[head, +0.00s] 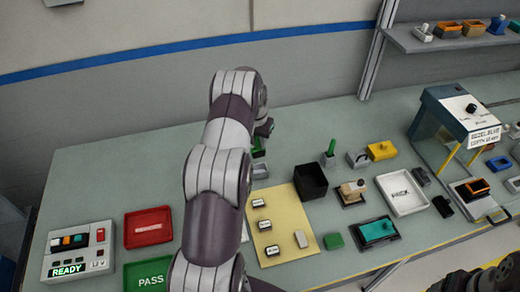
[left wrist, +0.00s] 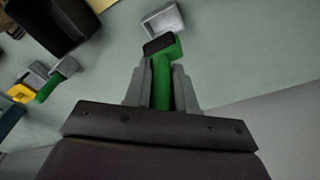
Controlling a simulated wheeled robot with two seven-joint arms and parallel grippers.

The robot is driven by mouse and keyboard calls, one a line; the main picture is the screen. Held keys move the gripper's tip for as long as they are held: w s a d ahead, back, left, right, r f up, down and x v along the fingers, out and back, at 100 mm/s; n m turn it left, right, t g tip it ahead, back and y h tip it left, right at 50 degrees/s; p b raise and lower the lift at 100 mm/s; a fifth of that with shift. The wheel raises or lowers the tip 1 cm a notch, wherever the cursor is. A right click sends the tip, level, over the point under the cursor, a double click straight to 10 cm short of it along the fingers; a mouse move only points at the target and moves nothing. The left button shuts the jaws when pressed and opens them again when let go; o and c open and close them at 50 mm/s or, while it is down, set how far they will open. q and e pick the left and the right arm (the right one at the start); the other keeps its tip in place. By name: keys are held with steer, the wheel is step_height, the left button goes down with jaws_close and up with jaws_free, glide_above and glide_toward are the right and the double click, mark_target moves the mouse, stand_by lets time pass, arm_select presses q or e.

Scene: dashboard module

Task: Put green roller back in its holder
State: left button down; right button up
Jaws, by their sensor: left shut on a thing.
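My left gripper (left wrist: 162,85) is shut on the green handle of the green roller (left wrist: 163,93), whose dark head (left wrist: 159,44) points away from the gripper. In the head view, my left arm covers most of the gripper (head: 266,127), and a bit of the green roller (head: 258,147) shows beside it. A light grey open holder (left wrist: 162,19) lies just beyond the roller's head; it also shows beside my arm in the head view (head: 260,171). I cannot tell whether roller and holder touch. A dark part of mine at the lower right hides my right gripper's state.
A black bin (head: 311,182) stands right of the holder, with another green-handled tool (head: 328,155) behind it. A yellow mat (head: 284,235) holds small labelled parts. Red (head: 148,227) and green (head: 148,276) trays lie left. The back left tabletop is clear.

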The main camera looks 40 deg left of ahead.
mark_target(258, 152)
arm_select(q)
steer(key=shift+m, duration=0.3)
steer(key=shift+f+b, duration=0.25)
steer(key=shift+b, duration=0.1)
step_height(258, 152, down, 5)
steer(key=b, duration=0.4)
steer(key=shift+f, duration=0.2)
steer(key=shift+b, duration=0.4)
stand_by(1.0)
steer(key=shift+f+b, duration=1.95)
steer(key=shift+f, duration=0.65)
steer(key=c, duration=0.8)
jaws_free()
steer(key=shift+r, duration=0.1)
steer(key=shift+c, duration=0.2)
